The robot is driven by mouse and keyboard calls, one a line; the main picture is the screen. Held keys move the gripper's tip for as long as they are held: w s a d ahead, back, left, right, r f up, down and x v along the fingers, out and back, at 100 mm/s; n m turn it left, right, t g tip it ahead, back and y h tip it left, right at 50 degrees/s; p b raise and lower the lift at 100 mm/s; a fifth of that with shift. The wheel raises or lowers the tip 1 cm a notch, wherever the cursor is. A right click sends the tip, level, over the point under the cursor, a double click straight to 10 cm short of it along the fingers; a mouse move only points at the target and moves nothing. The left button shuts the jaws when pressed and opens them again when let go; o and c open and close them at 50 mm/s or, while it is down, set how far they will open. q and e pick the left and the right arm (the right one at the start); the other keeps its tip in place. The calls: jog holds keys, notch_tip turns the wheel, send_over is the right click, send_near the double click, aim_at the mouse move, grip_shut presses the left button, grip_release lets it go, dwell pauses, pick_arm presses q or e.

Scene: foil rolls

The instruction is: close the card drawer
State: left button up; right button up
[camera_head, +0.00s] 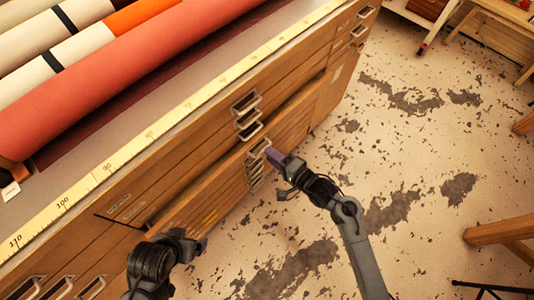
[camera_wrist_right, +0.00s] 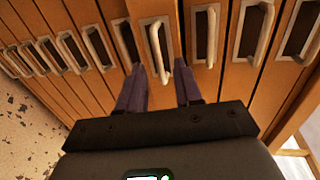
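The card drawer (camera_head: 293,112) is a long wooden drawer pulled out from the front of the cabinet (camera_head: 145,190). A metal pull handle (camera_head: 258,148) sits on its front. In the right wrist view the drawer's handle (camera_wrist_right: 165,52) stands between and just beyond the purple fingers. My right gripper (camera_head: 272,155) is at this handle; its fingers are apart in the right wrist view (camera_wrist_right: 160,88), with no visible grip on the handle. My left gripper (camera_head: 201,245) is low beside the cabinet front, away from the handle; its fingers are too unclear to read.
Several other drawers with metal handles (camera_head: 246,103) line the cabinet front. Rolls (camera_head: 120,70) lie on top behind a yellow ruler strip (camera_head: 140,142). The worn floor (camera_head: 400,150) right of the cabinet is mostly clear. Wooden furniture legs (camera_head: 500,230) stand at the right edge.

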jog(key=b+x, duration=0.1)
jog(key=x, duration=0.2)
jog(key=shift+a, duration=0.1)
jog(key=shift+f, duration=0.1)
jog(key=shift+c, duration=0.3)
grip_shut()
dwell(1.0)
